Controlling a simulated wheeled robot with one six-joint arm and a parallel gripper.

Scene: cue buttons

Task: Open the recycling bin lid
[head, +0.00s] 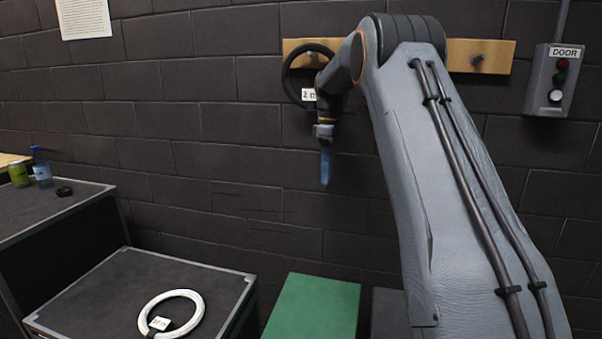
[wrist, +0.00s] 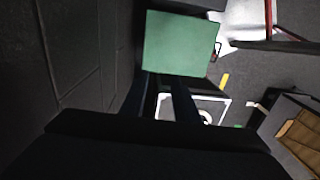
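A green lid (head: 312,308), likely the recycling bin's, lies flat at the bottom of the head view, cut off by the frame edge. It looks shut. The wrist view shows it as a whole green square (wrist: 182,42) from above. My gripper (head: 325,182) points down with blue fingers, above and behind the lid near the wall, touching nothing. In the wrist view its two dark fingers (wrist: 165,85) stand apart with an empty gap between them. The bin's body is mostly hidden.
A dark box (head: 388,308) stands right of the green lid, partly behind my arm. A dark cabinet (head: 105,285) with a white ring (head: 150,309) is at left. Wall pegs hold a dark ring (head: 288,75). A DOOR button box (head: 553,80) hangs at right.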

